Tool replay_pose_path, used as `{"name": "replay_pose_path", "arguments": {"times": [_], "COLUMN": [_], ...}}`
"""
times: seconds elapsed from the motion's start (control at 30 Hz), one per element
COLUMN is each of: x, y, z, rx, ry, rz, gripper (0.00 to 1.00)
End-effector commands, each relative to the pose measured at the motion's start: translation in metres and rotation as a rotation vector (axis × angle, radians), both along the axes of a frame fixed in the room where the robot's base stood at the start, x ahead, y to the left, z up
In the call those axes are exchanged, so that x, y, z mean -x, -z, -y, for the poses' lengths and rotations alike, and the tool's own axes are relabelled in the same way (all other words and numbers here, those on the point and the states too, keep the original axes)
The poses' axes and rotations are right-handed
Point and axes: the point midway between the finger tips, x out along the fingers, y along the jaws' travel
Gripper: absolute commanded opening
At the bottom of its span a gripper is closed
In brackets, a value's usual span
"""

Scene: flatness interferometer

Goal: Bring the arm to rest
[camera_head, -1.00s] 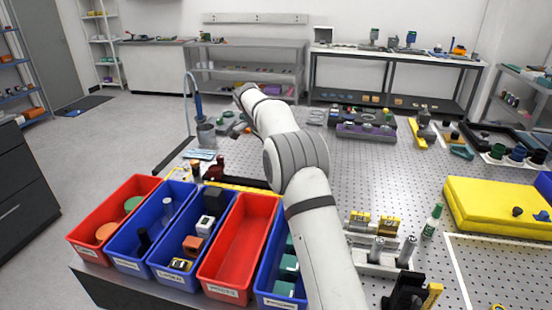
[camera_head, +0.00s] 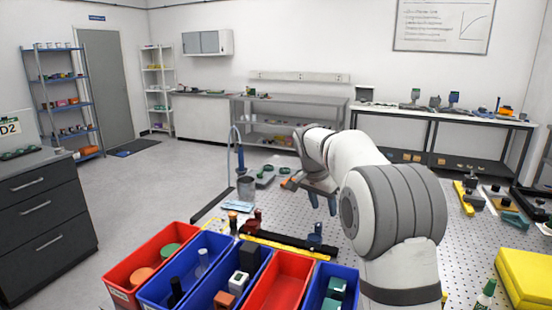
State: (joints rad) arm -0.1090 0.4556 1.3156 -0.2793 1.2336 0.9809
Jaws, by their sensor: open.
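My arm rises from the bottom right, and its large grey elbow joint covers part of the perforated table (camera_head: 285,200). My gripper (camera_head: 322,202) hangs at the far end of the arm, pointing down over the table, with its dark fingers apart and nothing seen between them. It is beyond the bins and to the right of the metal cup. What lies behind the elbow is hidden.
Red and blue bins (camera_head: 150,262) holding small parts line the near table edge. A metal cup (camera_head: 246,188) and a dark rail (camera_head: 290,243) lie beyond them. A yellow block (camera_head: 525,278) is at the right. Open floor (camera_head: 140,195) lies left.

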Motion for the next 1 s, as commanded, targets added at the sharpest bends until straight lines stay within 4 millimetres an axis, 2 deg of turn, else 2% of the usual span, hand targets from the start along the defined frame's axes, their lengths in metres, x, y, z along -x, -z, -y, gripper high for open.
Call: {"name": "replay_pose_path", "arguments": {"times": [0.03, 0.2, 0.47, 0.67, 0.8, 0.9, 1.0], "x": [0.018, 0.077, 0.173, 0.25, 0.301, 0.331, 0.353], "y": [-0.008, -0.019, -0.017, 0.001, 0.021, 0.035, 0.048], "z": [0.003, 0.01, 0.016, 0.018, 0.018, 0.017, 0.016], "rx": [-0.008, -0.027, -0.051, -0.062, -0.065, -0.065, -0.064], "ry": [-0.037, -0.179, -0.392, -0.552, -0.656, -0.718, -0.764], "rz": [-0.005, -0.026, -0.043, -0.045, -0.04, -0.036, -0.033], "gripper": [0.47, 0.47, 0.47, 0.47, 0.47, 0.47, 0.47]}}
